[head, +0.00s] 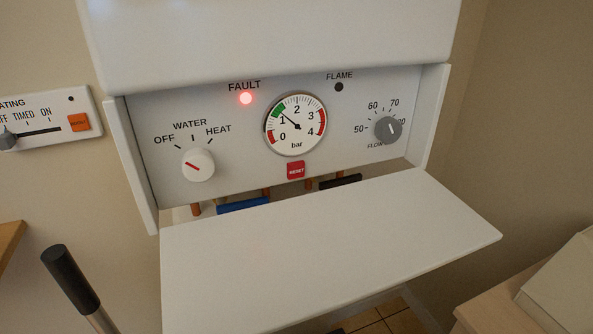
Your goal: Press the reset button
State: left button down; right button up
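The red reset button (296,170) sits low in the middle of the white boiler's control panel (225,135), just below the round pressure gauge (295,124). It is small and square with white lettering, and nothing covers it. The fault lamp (246,98) glows red, and the flame lamp (339,87) is dark. The gauge needle points near 1 bar. Neither of my grippers shows in the head view.
A fold-down flap (320,255) juts out below the panel. A white knob (198,164) and a grey flow knob (388,129) flank the gauge. A heating controller (50,115) with an orange button hangs left. A black-handled rod (70,279) stands lower left.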

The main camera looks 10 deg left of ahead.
aim_at(295, 169)
jog(key=k+l, duration=0.8)
jog(key=l, duration=0.2)
jog(key=k+l, duration=0.4)
jog(key=l+z, duration=0.05)
jog(key=l, duration=0.05)
